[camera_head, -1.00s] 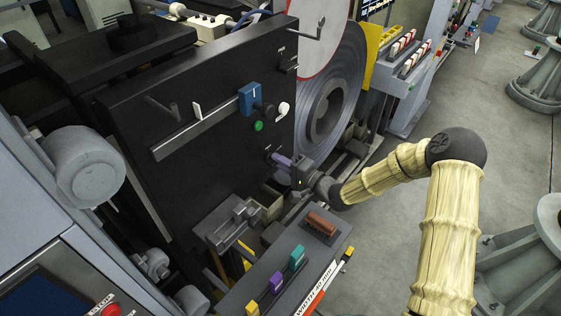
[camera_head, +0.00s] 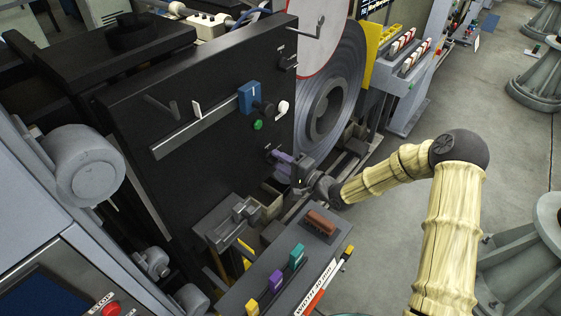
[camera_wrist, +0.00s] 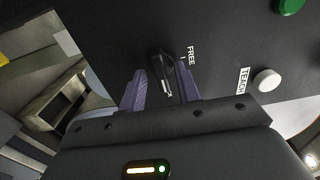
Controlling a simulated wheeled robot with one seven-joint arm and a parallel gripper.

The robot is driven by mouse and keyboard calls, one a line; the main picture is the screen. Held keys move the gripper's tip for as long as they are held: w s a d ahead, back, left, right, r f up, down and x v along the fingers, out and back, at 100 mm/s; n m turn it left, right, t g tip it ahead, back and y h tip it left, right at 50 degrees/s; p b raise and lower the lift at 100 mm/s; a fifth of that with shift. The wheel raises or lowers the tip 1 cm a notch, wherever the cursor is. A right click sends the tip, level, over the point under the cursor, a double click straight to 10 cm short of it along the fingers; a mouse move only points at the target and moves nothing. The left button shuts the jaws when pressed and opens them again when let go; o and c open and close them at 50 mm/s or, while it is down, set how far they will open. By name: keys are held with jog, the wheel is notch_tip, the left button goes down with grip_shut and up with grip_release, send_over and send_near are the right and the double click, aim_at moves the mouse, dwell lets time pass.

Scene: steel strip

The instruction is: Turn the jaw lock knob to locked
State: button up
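The jaw lock knob is a small black knob (camera_wrist: 163,68) with a white pointer line, on the black panel face. A FREE label (camera_wrist: 190,56) is printed beside it in the wrist view. My gripper (camera_wrist: 162,85) has its two purple fingers on either side of the knob, with visible gaps between fingers and knob. It also shows in the head view (camera_head: 278,157), close against the lower right of the black panel (camera_head: 190,165). There the fingers mostly hide the knob. No locked label is readable in the wrist view.
A white button (camera_wrist: 267,80) with a TEACH label and a green button (camera_wrist: 290,5) are near the knob. A blue slider block (camera_head: 249,97) sits higher on the panel. A grey coil (camera_head: 328,105) stands behind.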

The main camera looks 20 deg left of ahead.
jog(key=shift+d, duration=0.1)
jog(key=b+v, duration=0.4)
jog(key=v, duration=1.3)
jog(key=shift+s+d, duration=0.1)
